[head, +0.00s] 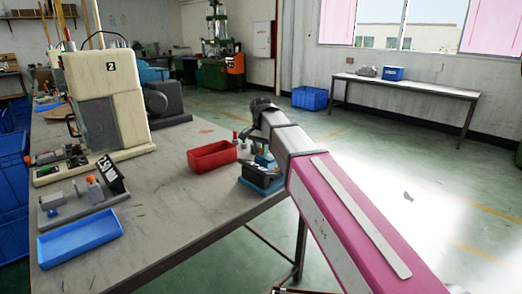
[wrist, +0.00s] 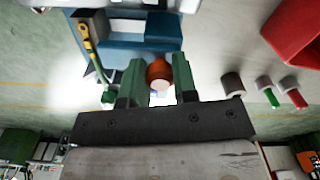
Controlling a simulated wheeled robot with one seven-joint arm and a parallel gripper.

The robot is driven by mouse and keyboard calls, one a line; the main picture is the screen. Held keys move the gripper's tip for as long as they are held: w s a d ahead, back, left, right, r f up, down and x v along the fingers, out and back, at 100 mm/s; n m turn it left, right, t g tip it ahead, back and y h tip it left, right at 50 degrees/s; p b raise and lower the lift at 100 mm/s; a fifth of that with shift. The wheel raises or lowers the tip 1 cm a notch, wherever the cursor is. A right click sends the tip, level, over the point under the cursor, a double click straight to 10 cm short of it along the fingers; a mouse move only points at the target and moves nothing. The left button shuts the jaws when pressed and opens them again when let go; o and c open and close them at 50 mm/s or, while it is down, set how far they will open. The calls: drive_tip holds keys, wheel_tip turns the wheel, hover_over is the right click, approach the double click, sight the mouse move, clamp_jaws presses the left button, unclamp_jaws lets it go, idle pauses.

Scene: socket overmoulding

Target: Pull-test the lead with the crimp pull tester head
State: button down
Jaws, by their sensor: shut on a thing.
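My gripper (wrist: 157,82) has two green fingers, shut on an orange, round-ended part (wrist: 158,72). The part sits between the fingers and in front of a blue fixture (wrist: 140,35) in the wrist view; I cannot tell whether it is joined to it. A yellow piece with a green cord-like end (wrist: 87,42) lies left of the fingers, and I cannot tell whether it is the lead. My arm hides most of the gripper there.
A red bin (head: 212,157) lies left of the fixture; it also shows in the wrist view (wrist: 298,30). Small pegs (wrist: 265,90) stand right of my fingers. A blue tray (head: 80,238), a small signed fixture (head: 85,198) and a cream machine marked 2 (head: 105,85) occupy the bench's left.

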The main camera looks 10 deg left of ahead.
sight(270, 158)
drive_tip(key=s+d, duration=0.3)
drive_tip(key=shift+d, duration=0.3)
drive_tip(key=c, duration=0.9)
unclamp_jaws()
drive_tip(key=shift+d, duration=0.1)
drive_tip(key=shift+w, duration=0.1)
drive_tip(key=shift+r, duration=0.45)
wheel_tip(270, 158, up, 10)
